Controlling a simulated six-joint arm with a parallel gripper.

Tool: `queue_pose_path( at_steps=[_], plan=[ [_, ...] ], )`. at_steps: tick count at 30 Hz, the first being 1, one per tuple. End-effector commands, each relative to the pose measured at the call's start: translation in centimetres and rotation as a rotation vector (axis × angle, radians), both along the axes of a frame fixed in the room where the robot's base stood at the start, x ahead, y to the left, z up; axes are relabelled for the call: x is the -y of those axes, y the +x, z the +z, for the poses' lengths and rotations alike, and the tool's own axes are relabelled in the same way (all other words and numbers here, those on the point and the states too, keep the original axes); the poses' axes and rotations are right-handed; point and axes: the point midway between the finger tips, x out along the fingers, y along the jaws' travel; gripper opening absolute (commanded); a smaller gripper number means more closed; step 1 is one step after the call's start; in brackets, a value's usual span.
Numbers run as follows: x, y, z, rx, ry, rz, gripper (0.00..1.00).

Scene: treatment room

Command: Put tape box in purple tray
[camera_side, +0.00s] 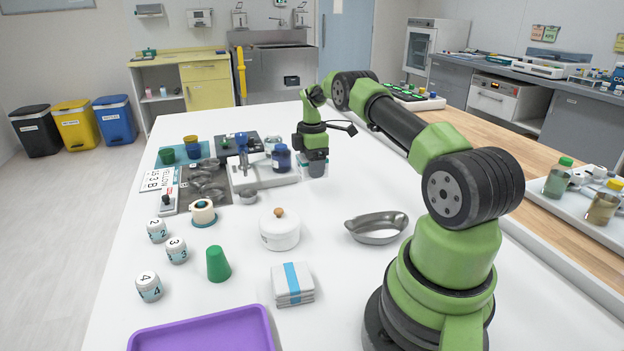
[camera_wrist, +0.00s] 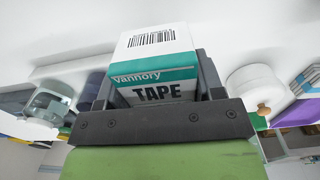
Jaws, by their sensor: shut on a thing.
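The tape box (camera_wrist: 155,68), white and teal with a barcode and the word TAPE, fills the middle of the wrist view. My gripper (camera_wrist: 156,85) is shut on it, with one dark finger on each side. In the side view my gripper (camera_side: 315,163) is at the far part of the white table, beside the blue-capped jar; the box there is small and partly hidden by the fingers. The purple tray (camera_side: 205,336) lies at the near front edge, cut off by the frame and well away from my gripper. It shows as a purple patch in the wrist view (camera_wrist: 298,114).
Between my gripper and the tray stand a white lidded pot (camera_side: 279,231), a metal dish (camera_side: 377,229), a gauze stack (camera_side: 292,284) and a green cup (camera_side: 218,264). Several numbered jars are at left.

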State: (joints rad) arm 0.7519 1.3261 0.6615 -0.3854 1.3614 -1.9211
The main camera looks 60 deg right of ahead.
Motion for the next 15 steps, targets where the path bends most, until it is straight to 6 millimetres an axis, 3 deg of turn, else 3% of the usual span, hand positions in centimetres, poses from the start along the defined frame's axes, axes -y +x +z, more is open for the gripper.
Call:
queue_pose_path(
  at_steps=[6,11,15],
  plan=[
    [0.0,0.0,3.6,0.002,-0.001,0.001,0.31],
    [-0.1,0.1,4.4,-0.001,0.001,0.004,0.31],
    [-2.1,1.5,4.5,-0.003,0.001,0.055,0.31]
  ],
)
